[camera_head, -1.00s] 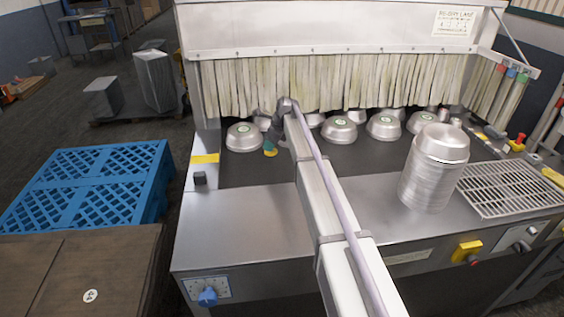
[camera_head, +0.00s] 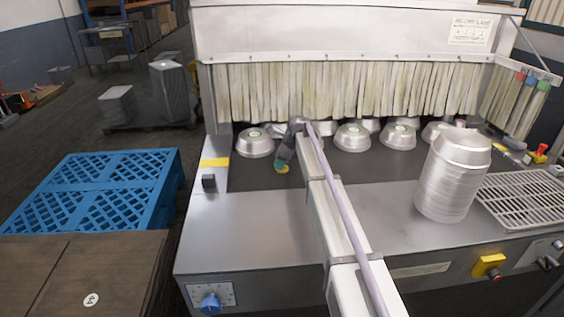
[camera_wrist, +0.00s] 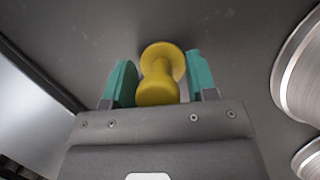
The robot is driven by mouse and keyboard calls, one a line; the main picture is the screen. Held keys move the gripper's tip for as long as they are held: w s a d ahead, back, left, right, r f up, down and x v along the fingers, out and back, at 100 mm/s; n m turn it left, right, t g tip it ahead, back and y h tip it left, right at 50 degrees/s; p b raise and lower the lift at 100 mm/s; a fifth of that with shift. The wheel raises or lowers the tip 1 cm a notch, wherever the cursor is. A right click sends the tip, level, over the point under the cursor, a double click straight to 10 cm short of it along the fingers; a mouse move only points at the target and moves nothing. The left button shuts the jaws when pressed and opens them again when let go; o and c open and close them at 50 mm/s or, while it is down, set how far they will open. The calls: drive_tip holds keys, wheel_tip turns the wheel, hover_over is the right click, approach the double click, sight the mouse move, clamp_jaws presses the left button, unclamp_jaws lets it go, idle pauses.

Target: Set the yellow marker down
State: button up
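The yellow marker (camera_wrist: 158,88) has a rounded knob, a narrow waist and a disc-like end. In the wrist view it stands between the two teal fingers of my gripper (camera_wrist: 162,78), which is shut on it. A slim gap seems to show on its right side. Whether the marker touches that surface I cannot tell.
A tall pan stack (camera_head: 450,185) and a wire rack (camera_head: 525,200) stand at right. Dark surface left of the gripper is free.

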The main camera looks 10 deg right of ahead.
drive_tip(key=shift+o, duration=0.4)
drive_tip(key=shift+r, duration=0.15)
drive_tip(key=p+v, duration=1.1)
drive_tip(key=v, duration=0.1)
drive_tip(key=s+a+n+g+h, duration=0.1)
drive_tip(key=s+a+n+h, duration=0.1)
drive_tip(key=s+n, duration=1)
drive_tip(key=s+a+f+n+g+h, duration=0.1)
drive_tip(key=s+n, duration=1.1)
drive_tip(key=s, duration=1.9)
drive_tip(key=shift+s+a+f+h, duration=0.2)
drive_tip(key=shift+s+a+h, duration=0.15)
drive_tip(key=shift+a, duration=0.45)
drive_tip(key=shift+w, duration=0.1)
